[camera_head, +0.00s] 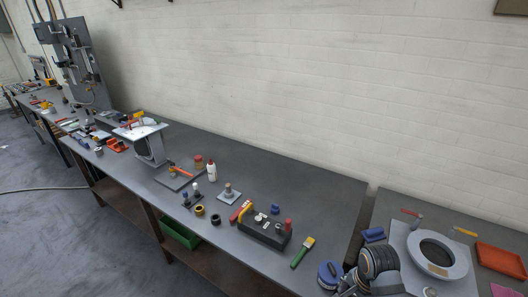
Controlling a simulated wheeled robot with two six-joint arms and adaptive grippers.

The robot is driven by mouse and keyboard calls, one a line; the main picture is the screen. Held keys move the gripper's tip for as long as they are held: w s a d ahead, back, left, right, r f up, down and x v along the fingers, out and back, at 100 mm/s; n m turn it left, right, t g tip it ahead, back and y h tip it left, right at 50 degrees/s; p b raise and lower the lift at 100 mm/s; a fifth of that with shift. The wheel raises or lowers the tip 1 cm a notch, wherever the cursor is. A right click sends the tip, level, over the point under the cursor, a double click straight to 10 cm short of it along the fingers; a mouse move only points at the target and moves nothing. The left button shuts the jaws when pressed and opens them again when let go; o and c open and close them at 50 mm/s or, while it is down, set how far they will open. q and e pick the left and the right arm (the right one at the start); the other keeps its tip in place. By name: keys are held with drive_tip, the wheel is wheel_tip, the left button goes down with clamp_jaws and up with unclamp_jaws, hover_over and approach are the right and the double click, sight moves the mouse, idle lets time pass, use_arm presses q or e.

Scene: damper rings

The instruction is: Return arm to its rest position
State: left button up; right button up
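A dark arm section with blue round caps (330,273) shows at the bottom right, in front of the benches; it looks like part of my own arm. I make out no gripper fingers on it. No arm comes in from the left, and my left gripper is out of view. A large grey ring (457,264) with a dark opening and a yellow label lies on a pale board (399,237) on the right bench, just right of the arm section. No gripper touches the ring as far as I can see.
The long grey bench (322,196) carries a dark tool caddy (265,235), a green-handled brush (302,253), a white bottle (211,172) and a press-like stand (150,146). An orange tray (500,261) lies at the far right. A narrow gap separates the two benches.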

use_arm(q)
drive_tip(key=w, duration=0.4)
use_arm(e)
drive_tip(key=s+r+n+t, duration=0.1)
drive_tip(key=s+n+t, duration=0.2)
drive_tip(key=s+n, duration=0.7)
drive_tip(key=s+d+f+n+g+b, duration=0.1)
drive_tip(key=s+d+f+n+b, duration=0.3)
drive_tip(key=f, duration=1.8)
drive_tip(key=s+a+f+g+b, duration=0.1)
drive_tip(key=f+b, duration=0.4)
drive_tip(key=f, duration=1.7)
use_arm(q)
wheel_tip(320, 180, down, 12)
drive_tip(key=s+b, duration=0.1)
drive_tip(key=b, duration=0.1)
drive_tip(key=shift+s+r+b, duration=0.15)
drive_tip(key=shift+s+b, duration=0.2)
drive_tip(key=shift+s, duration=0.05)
use_arm(e)
drive_tip(key=s+f, duration=1)
drive_tip(key=s, duration=0.2)
drive_tip(key=shift+s+d+h, duration=0.25)
drive_tip(key=shift+s+h, duration=0.05)
drive_tip(key=shift+s, duration=0.1)
